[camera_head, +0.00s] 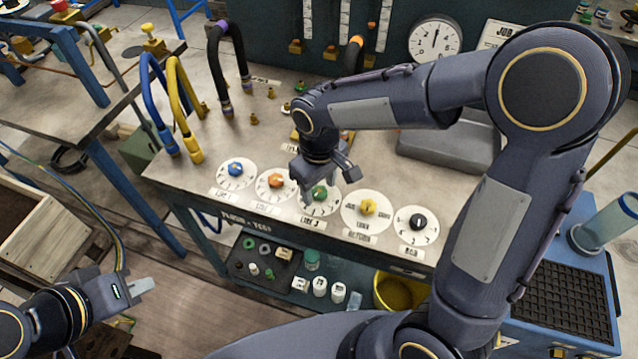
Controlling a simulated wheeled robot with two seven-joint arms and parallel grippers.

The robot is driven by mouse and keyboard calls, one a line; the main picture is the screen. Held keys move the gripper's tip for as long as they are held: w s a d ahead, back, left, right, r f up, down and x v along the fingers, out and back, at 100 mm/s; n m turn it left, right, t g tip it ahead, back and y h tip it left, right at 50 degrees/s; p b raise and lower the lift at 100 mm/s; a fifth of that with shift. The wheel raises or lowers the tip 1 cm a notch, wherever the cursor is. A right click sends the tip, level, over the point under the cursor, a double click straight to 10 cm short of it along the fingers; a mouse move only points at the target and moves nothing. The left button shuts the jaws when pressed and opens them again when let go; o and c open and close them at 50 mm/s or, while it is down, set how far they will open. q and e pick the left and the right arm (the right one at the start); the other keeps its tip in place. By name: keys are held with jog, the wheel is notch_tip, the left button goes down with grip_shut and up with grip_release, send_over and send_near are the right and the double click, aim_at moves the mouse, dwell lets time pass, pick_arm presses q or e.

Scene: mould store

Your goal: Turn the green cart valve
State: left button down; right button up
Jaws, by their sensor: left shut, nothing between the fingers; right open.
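The green valve (320,194) is a small knob on a round white dial labelled "LINE 3", in the middle of a row on the bench's front edge. My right gripper (323,182) points down right at the green knob, fingers apart. One finger shows to the left and one to the right of it. The gripper partly hides the knob and the dial's far side, so I cannot tell if the fingers touch it. My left gripper (139,287) is shut and empty at the lower left, away from the bench.
An orange knob (276,181) and a yellow knob (367,207) flank the green one closely. A blue knob (236,169) and a black knob (418,222) end the row. Upright hoses stand at the bench's left. A yellow bucket (400,290) is below on the right.

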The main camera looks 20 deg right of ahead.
aim_at(319, 190)
notch_tip(319, 190, up, 8)
jog(key=shift+f, duration=0.1)
dwell(0.6)
jog(key=s+d+r+m+t+y, duration=0.1)
jog(key=s+d+m+t+y, duration=0.1)
jog(key=s, duration=0.6)
jog(key=s+d+r+m+t+y+p, duration=0.1)
jog(key=s+d+m+t, duration=0.2)
jog(key=s+d+m, duration=0.2)
jog(key=s+d, duration=0.2)
jog(key=s, duration=0.1)
jog(key=shift+s+m+t+y+p, duration=0.25)
jog(key=shift+m+t+y+p, duration=0.05)
jog(key=shift+y, duration=0.1)
jog(key=shift+r, duration=0.15)
dwell(1.1)
